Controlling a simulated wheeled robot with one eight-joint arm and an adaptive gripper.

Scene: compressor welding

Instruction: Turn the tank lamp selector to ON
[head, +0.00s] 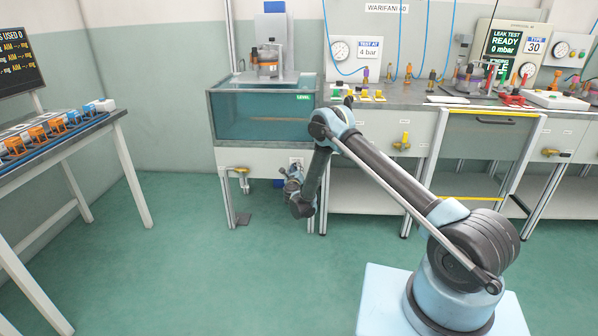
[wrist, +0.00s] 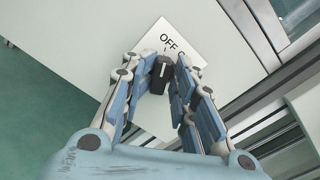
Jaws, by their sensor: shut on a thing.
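The tank lamp selector (wrist: 162,72) is a dark knob with a white line, on a white plate (wrist: 186,42) marked OFF. Its white line points toward the OFF label. My gripper (wrist: 163,66) has its blue-padded fingers on both sides of the knob and is shut on it. In the head view, my gripper (head: 293,184) is at the front panel below the water tank (head: 262,118). There the selector is hidden by my gripper, and only the top of its plate (head: 297,160) shows.
A yellow valve (head: 240,172) sits on the same panel to the left, with a dark pedal (head: 243,218) on the floor under it. The green floor in front is clear.

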